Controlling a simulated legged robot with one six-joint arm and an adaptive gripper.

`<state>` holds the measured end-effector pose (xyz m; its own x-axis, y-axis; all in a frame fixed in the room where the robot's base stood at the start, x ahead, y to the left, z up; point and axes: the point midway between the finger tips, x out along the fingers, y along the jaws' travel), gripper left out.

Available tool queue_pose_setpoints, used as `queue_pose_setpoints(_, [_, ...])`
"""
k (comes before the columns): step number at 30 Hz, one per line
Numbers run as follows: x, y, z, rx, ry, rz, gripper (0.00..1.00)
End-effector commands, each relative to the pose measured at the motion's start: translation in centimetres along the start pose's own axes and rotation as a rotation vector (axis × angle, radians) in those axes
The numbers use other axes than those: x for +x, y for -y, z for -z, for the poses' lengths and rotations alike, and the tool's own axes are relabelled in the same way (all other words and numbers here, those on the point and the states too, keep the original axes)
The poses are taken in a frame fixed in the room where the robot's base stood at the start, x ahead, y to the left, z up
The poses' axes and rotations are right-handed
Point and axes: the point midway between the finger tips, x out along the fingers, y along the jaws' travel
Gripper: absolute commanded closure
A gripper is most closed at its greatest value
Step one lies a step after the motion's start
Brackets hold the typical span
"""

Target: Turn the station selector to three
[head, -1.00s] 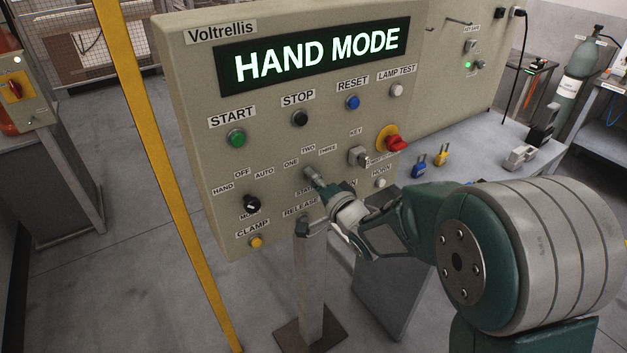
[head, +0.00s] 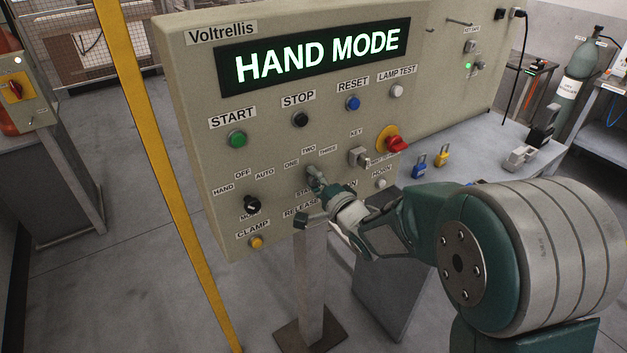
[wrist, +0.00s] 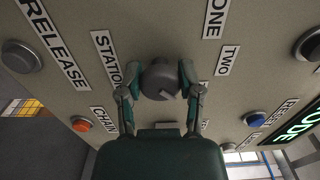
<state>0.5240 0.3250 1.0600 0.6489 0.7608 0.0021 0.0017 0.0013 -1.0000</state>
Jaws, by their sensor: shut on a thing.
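The station selector (wrist: 158,76) is a round dark grey knob on the beige panel, beside the STATION label (wrist: 107,58). My gripper (wrist: 161,84) is shut on it, with one finger against each side. A pale mark on the knob points to the lower right in the wrist view, away from ONE (wrist: 215,18) and below TWO (wrist: 229,59). In the head view my gripper (head: 316,184) hides most of the knob.
The display (head: 315,58) reads HAND MODE. The key switch (head: 359,157) and red emergency knob (head: 394,143) sit to the right of my gripper. The mode selector (head: 251,204) is to its left.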

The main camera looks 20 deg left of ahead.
Motion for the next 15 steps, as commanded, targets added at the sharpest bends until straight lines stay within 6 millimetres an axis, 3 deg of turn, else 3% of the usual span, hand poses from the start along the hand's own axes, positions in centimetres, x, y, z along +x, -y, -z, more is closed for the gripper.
queue_pose_setpoints(3, [-0.08,-0.33,0.25,0.003,-0.007,-0.008,1.0])
queue_pose_setpoints(4, [-0.08,-0.33,0.25,0.003,-0.007,-0.009,0.44])
queue_pose_setpoints(6, [-0.09,-0.33,0.24,0.003,-0.006,-0.009,0.18])
queue_pose_setpoints(15, [-0.09,-0.14,0.12,0.001,-0.002,-0.004,0.18])
